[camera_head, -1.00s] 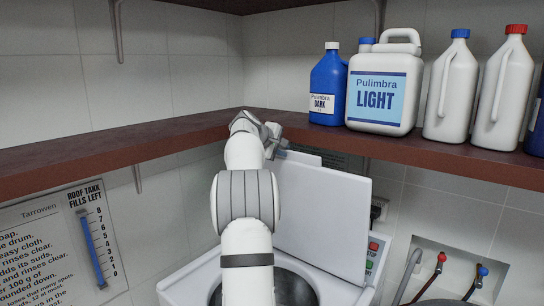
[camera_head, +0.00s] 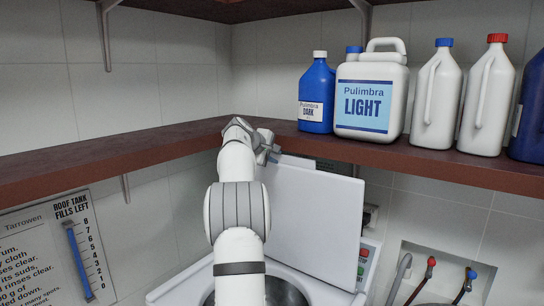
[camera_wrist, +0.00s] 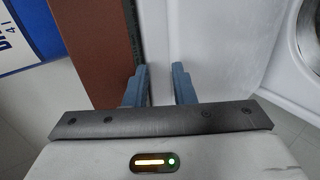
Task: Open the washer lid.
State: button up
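The white washer lid (camera_head: 312,220) stands raised, nearly upright, behind the washer's round drum opening (camera_head: 285,291). My gripper (camera_head: 270,153) is at the lid's upper left corner, close under the shelf edge. In the wrist view, the two blue-grey fingers of my gripper (camera_wrist: 160,84) are apart, with a pale gap between them. The white lid (camera_wrist: 225,50) fills the view beside and beyond the right finger. I cannot tell whether the fingers touch the lid. My arm hides part of the washer's left side.
A dark red shelf (camera_head: 440,167) runs along both walls just beside my gripper. It holds a blue bottle (camera_head: 316,95), a large white jug (camera_head: 370,95) and white bottles (camera_head: 436,97). Taps with hoses (camera_head: 430,272) sit at the lower right.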

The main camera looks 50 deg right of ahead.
jog(key=shift+o, duration=0.6)
jog(key=shift+r, duration=0.1)
jog(key=shift+a+r, duration=0.15)
jog(key=shift+w+a+r, duration=0.1)
jog(key=shift+a+r, duration=0.05)
jog(key=shift+a, duration=0.1)
jog(key=b+v, duration=0.1)
jog(key=v, duration=0.6)
jog(key=shift+f, duration=0.2)
